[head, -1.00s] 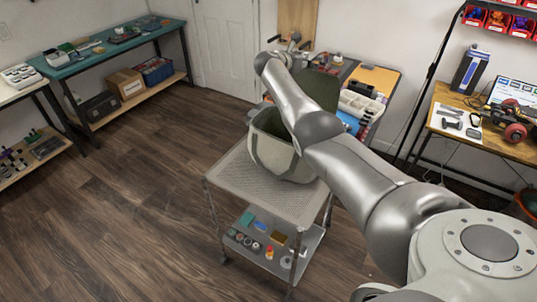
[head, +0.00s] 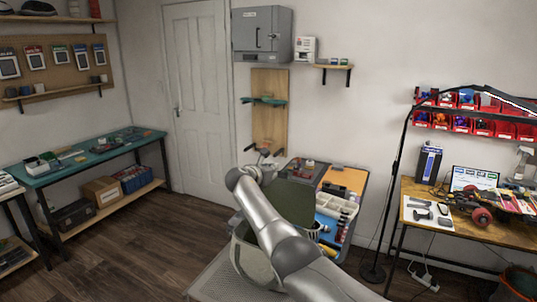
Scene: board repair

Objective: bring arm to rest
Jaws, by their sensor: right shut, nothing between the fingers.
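My right arm comes in from the bottom and reaches forward over a grey-white bin with a dark green inside (head: 252,262). The bin stands on a perforated metal cart (head: 212,284). My right gripper (head: 264,152) is small at the far end of the arm, beyond the bin and in front of the wall by the door. It is shut, and I see nothing held in it. The arm covers part of the bin. My left gripper is not in the head view.
A table with an orange mat (head: 345,180) and a white organiser (head: 338,205) stands just behind the bin. A wooden workbench (head: 470,228) is at the right, beside a black lamp stand (head: 373,272). A teal bench (head: 90,160) is at the left. The floor between is clear.

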